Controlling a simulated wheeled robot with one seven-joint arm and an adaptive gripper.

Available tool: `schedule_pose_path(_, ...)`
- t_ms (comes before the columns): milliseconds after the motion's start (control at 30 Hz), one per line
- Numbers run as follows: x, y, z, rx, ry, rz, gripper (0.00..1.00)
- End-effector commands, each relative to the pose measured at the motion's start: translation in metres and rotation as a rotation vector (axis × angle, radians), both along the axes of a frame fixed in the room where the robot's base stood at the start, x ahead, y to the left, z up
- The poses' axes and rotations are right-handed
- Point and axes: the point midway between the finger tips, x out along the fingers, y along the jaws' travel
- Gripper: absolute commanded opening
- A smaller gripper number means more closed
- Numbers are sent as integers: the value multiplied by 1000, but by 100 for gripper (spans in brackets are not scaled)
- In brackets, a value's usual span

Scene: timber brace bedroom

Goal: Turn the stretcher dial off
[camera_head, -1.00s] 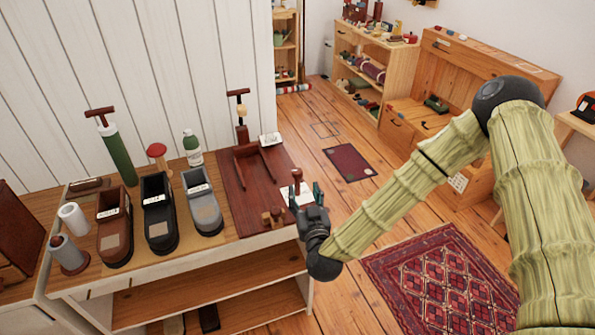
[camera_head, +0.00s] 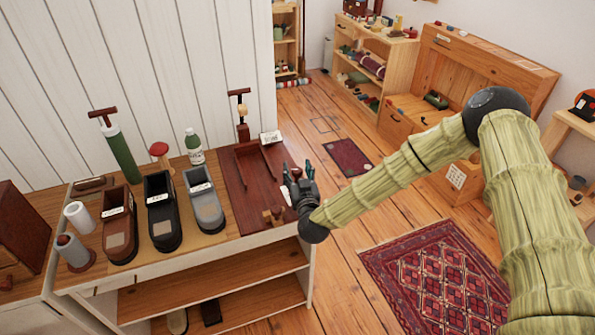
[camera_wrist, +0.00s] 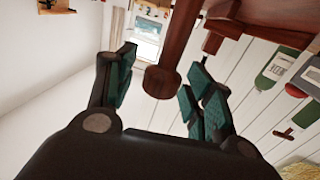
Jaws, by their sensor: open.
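The wooden stretcher (camera_head: 250,155) lies on a dark red board at the right end of the bench. It has a T-shaped handle at the back and small wooden knobs (camera_head: 272,216) at the front. My gripper (camera_head: 298,170) is at the board's right edge with its green-padded fingers open. In the wrist view, a red-brown bar with a rounded end (camera_wrist: 162,84) shows between the open fingers (camera_wrist: 165,70), with gaps on both sides. I cannot tell whether this bar is the dial or which way the dial is set.
Brown, black and grey shoe-shaped holders (camera_head: 161,232) stand left of the board. Behind them are a green bottle (camera_head: 194,148) and a green cylinder with a handle (camera_head: 122,155). A white card (camera_head: 270,138) lies at the board's back corner.

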Motion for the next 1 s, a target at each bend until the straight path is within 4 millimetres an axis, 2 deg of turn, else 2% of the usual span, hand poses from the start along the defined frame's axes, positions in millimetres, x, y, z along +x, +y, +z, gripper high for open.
schedule_pose_path(133,0,0,0,0,0,0,51)
schedule_pose_path(300,0,0,0,0,0,0,20)
schedule_pose_path(400,0,0,0,0,0,0,6)
schedule_pose_path(667,0,0,-2,0,-3,37,6)
schedule_pose_path(1000,1,0,-3,-1,-5,203,6)
